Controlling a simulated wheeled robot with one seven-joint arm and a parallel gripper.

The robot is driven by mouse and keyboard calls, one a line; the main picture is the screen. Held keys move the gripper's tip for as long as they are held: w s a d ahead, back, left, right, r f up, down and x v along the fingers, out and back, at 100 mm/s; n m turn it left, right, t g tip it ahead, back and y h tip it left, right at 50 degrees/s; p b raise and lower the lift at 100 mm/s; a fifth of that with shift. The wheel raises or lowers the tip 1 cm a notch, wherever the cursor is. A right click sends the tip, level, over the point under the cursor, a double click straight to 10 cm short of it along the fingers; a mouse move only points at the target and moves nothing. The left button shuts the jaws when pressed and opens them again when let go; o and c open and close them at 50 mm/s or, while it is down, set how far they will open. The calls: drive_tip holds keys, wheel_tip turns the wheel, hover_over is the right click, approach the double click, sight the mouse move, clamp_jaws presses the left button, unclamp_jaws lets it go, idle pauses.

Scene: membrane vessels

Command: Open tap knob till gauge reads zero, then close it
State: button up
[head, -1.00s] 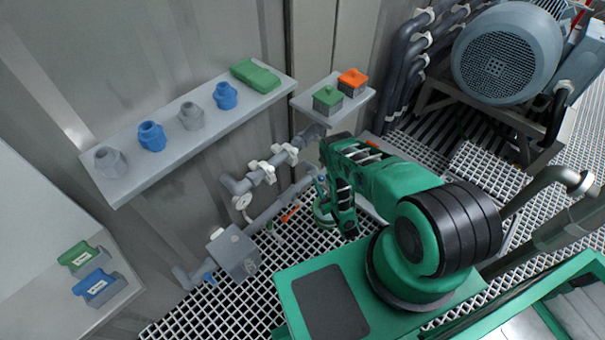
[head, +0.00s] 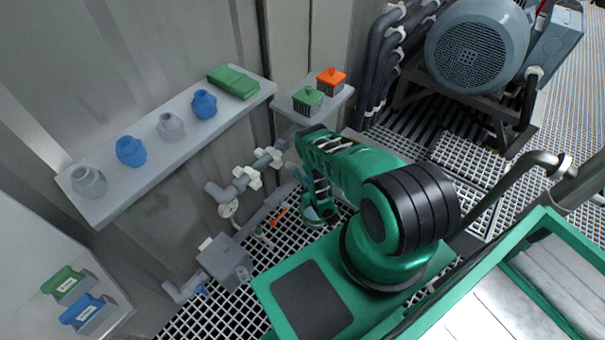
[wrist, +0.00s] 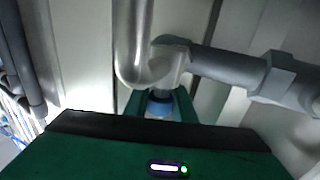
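In the wrist view a small blue knob (wrist: 158,106) sits under a bent grey pipe, partly hidden by my gripper body. My gripper (wrist: 160,103) shows a green finger on each side of this knob; whether they touch it is unclear. My arm covers much of the area around my gripper in the head view.
A grey shelf (head: 100,205) above the pipes holds blue and grey fittings and a green block. A smaller shelf (head: 340,98) carries a green and an orange item. A grey box (head: 222,258) sits low by the wall. A large motor (head: 478,50) stands at the back right.

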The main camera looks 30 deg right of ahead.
drive_tip(key=shift+c, duration=1.3)
drive_tip(key=shift+s+d+m+g+h, duration=0.1)
drive_tip(key=shift+d+m+g+h, duration=0.2)
drive_tip(key=shift+m+h, duration=0.65)
drive_tip(key=shift+s+d+m+g+h, duration=0.15)
drive_tip(key=shift+m+g+h, duration=0.4)
drive_tip(key=shift+h, duration=0.75)
drive_tip(key=shift+d+m+g+h, duration=0.25)
drive_tip(key=shift+m+h, duration=0.55)
drive_tip(key=shift+h, duration=0.35)
drive_tip(key=shift+a, duration=0.1)
drive_tip(key=o, duration=1.1)
drive_tip(key=shift+c, duration=0.2)
